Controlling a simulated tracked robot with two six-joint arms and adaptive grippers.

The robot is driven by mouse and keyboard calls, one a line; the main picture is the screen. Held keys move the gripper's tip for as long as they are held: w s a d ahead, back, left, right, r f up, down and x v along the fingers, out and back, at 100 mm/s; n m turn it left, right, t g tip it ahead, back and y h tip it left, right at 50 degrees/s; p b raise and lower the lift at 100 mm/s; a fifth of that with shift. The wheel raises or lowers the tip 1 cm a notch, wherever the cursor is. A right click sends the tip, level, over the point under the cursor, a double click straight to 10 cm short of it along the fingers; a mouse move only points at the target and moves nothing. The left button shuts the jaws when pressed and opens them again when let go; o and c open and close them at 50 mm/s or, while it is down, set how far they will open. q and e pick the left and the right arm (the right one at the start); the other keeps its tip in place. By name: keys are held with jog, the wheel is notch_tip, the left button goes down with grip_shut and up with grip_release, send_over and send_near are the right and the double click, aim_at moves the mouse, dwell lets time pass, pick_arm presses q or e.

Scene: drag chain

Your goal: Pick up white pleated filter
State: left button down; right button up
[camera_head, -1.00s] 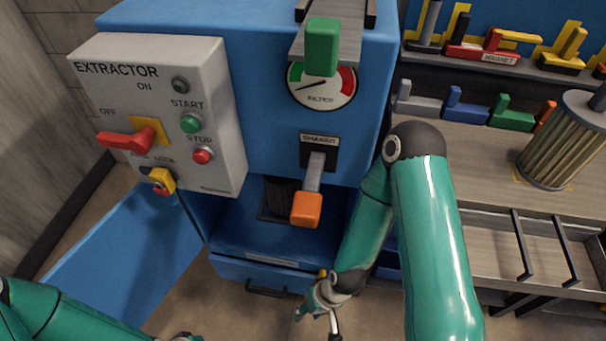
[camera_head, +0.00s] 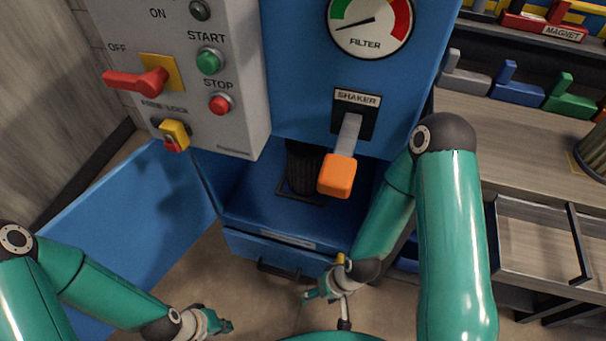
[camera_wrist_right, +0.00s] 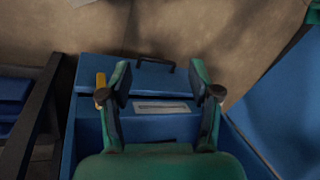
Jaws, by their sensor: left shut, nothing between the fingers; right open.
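My right gripper (camera_head: 324,308) is low in front of the blue extractor, open and empty. In the right wrist view its spread fingers (camera_wrist_right: 159,80) frame the extractor's lower drawer front without holding it. My left gripper (camera_head: 222,326) is shut and empty near the floor at the bottom of the head view.
A dark pleated cylinder (camera_head: 303,168) sits inside the open extractor, behind the orange shaker handle (camera_head: 338,175). The blue door (camera_head: 140,235) hangs open at left. A drawer handle (camera_head: 290,270) juts out low. The bench (camera_head: 500,140) carries coloured blocks, with a metal-framed rack (camera_head: 540,240) below.

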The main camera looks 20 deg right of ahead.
jog(key=w+a+f+n+b, duration=0.1)
jog(key=w+f+b, duration=0.1)
jog(key=f+b, duration=0.9)
jog(key=w+f+b, duration=0.3)
jog(key=f+b, duration=0.8)
jog(key=w+d+r+t+h, duration=0.1)
jog(key=w+r+t+h, duration=0.4)
jog(key=w+r, duration=1.25)
jog(key=w+d+r+m+t+h, duration=0.1)
jog(key=w+r+m+t+h, duration=0.3)
jog(key=r, duration=0.8)
jog(key=w+d+r+m+t+h, duration=0.1)
jog(key=w+r+m+t+h, duration=0.15)
jog(key=w+r, duration=0.7)
jog(key=shift+n+g, duration=0.25)
jog(key=shift+n, duration=0.1)
jog(key=w+d, duration=0.5)
jog(key=shift+d+f, duration=0.15)
jog(key=shift+w+d+f, duration=0.2)
jog(key=shift+w+d, duration=0.1)
jog(key=shift+w, duration=0.25)
jog(key=shift+w+d+f, duration=0.25)
jog(key=shift+d+f, duration=0.1)
jog(key=shift+f, duration=0.05)
jog(key=shift+w+d+f+b, duration=0.3)
jog(key=shift+w+d+f, duration=0.65)
jog(key=shift+w+d, duration=0.1)
jog(key=shift+w+d+f, duration=0.1)
jog(key=shift+w+d, duration=0.05)
jog(key=shift+w, duration=0.2)
